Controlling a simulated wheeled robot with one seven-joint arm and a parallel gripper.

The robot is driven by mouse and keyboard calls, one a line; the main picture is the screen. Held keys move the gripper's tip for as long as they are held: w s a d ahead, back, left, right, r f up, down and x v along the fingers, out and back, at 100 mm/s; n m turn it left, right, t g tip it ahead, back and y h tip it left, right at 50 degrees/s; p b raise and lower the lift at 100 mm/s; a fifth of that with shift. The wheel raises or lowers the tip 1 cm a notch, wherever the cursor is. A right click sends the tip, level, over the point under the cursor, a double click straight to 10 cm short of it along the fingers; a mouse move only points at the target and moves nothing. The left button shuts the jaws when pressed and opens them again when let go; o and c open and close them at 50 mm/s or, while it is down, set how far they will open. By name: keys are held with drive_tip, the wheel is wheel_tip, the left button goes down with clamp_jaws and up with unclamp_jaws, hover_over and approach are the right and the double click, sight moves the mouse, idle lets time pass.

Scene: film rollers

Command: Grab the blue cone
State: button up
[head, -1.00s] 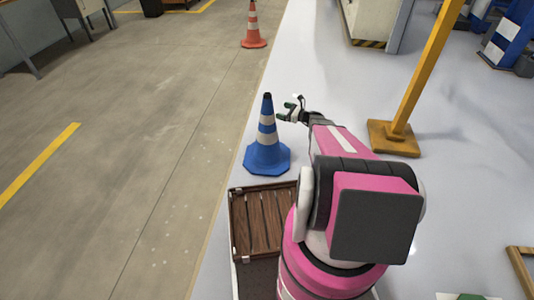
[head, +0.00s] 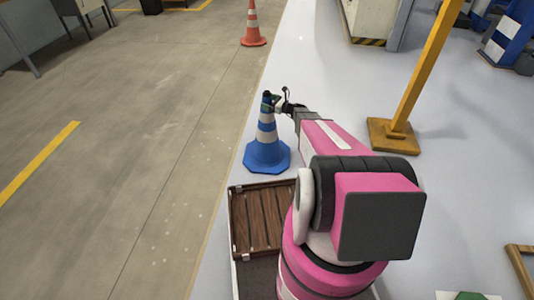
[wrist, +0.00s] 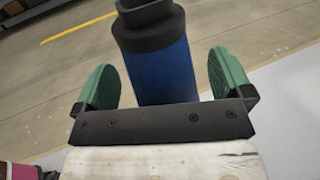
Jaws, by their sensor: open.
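The blue cone (head: 267,150) with white bands and a dark tip stands upright on the pale floor, left of my arm in the head view. My gripper (head: 274,103) is at the cone's upper part, near the tip. In the wrist view the cone's blue neck and dark tip (wrist: 155,65) stand between the two green finger pads of my gripper (wrist: 164,80). The pads are spread apart, with a gap visible on each side of the neck. The cone's base is hidden in the wrist view.
A wooden slatted crate (head: 262,222) sits just in front of the cone, beside my arm. An orange cone (head: 253,28) stands farther back. A yellow post on a base (head: 393,137) stands to the right. The concrete floor on the left is open.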

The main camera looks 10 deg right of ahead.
drive_tip(key=shift+w+a, duration=0.45)
drive_tip(key=shift+a, duration=0.05)
drive_tip(key=shift+c, duration=0.3)
clamp_jaws()
drive_tip(key=shift+r, duration=0.1)
